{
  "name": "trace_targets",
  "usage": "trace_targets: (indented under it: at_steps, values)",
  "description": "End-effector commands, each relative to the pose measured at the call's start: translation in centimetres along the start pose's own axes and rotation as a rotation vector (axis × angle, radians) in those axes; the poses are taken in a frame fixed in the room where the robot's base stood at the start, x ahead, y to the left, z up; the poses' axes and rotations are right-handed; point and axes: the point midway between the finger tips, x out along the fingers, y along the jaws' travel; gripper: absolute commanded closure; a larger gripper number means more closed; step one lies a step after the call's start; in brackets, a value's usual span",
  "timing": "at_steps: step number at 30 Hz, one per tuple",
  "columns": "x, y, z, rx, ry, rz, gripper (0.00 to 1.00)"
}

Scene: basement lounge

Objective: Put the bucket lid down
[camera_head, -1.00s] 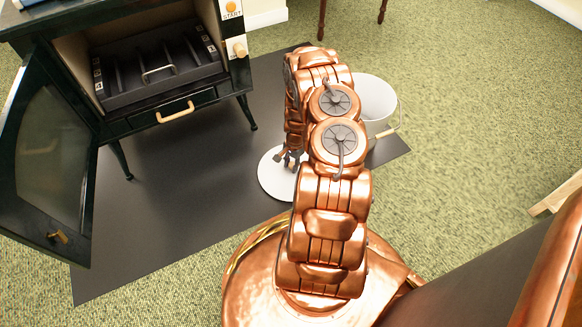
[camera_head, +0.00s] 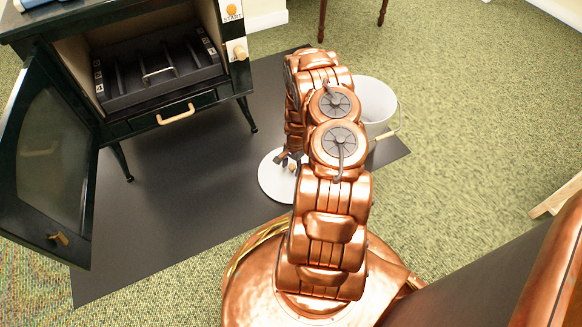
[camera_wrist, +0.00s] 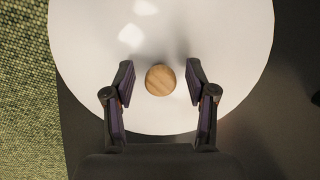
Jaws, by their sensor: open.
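The white round bucket lid (camera_head: 274,180) lies on the dark floor mat, left of my arm in the head view. In the wrist view the lid (camera_wrist: 90,60) fills the upper middle, with a round wooden knob (camera_wrist: 160,79) near its centre. My gripper (camera_wrist: 160,80) is open, one finger on each side of the knob with a gap on both sides. In the head view my gripper (camera_head: 287,160) is just above the lid, partly hidden by my arm. The white bucket (camera_head: 377,105) stands behind my arm on the right, partly hidden.
A dark stove (camera_head: 150,80) stands at the left on the mat (camera_head: 180,190), its glass door (camera_head: 45,155) swung open. Green carpet (camera_head: 470,110) is clear on the right. A wooden piece (camera_head: 555,200) is at the right edge.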

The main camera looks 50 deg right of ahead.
Motion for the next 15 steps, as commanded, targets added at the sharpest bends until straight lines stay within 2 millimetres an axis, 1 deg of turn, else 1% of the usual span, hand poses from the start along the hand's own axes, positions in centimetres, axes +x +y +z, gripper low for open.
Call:
trace_targets:
  at_steps: [5,8,11,15]
  values:
    - [-2.0,0.0,-0.1,0.001,0.002,-0.001,0.44]
    - [-3.5,0.0,0.1,0.001,0.000,0.000,0.44]
    - [-5.3,0.0,0.1,-0.001,0.000,0.001,0.44]
    - [-8.3,0.0,-0.1,0.001,0.003,-0.002,0.44]
